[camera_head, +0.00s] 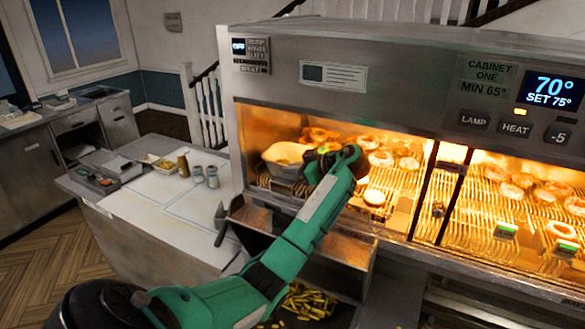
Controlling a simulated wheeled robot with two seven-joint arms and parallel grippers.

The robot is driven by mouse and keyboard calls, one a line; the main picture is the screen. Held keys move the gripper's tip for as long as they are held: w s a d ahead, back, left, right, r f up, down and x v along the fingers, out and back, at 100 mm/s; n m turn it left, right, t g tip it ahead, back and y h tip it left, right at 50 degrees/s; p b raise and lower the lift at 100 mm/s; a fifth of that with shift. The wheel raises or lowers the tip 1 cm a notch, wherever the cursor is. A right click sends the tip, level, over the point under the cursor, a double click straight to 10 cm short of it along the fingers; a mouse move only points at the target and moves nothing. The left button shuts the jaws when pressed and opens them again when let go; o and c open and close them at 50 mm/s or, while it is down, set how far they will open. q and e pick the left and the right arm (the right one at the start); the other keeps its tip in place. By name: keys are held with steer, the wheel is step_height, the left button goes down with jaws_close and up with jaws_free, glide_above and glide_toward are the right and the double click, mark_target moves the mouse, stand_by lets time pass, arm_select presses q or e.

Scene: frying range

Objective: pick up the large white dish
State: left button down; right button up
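A pale, off-white dish (284,153) sits on the rack at the left end of the lit heated cabinet. It looks like the large white dish. My green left arm reaches up from the bottom into the cabinet. My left gripper (318,163) is at the right end of the dish, partly covering it. The dark wrist hides the fingertips, so I cannot tell whether they are open or shut, or whether they touch the dish. My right gripper is not in view.
The cabinet (300,72) has a metal top panel and a dark upright post (437,195). Several fried pieces (408,163) lie on its wire racks. Left stands a counter with a white board (165,200) and small jars (212,177). Chips (308,300) lie in a bin below.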

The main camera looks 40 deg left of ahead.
arm_select(q)
steer(key=shift+a+r+b, duration=0.1)
steer(key=shift+r+b, duration=0.4)
steer(key=shift+b, duration=0.25)
step_height(320, 180, up, 2)
steer(key=shift+r+b, duration=0.1)
steer(key=shift+b, duration=0.85)
steer(key=s+d+b, duration=0.3)
steer(key=s+b, duration=0.1)
steer(key=s, duration=0.4)
steer(key=s+d+b, duration=0.4)
steer(key=s, duration=0.4)
steer(key=shift+s, duration=0.35)
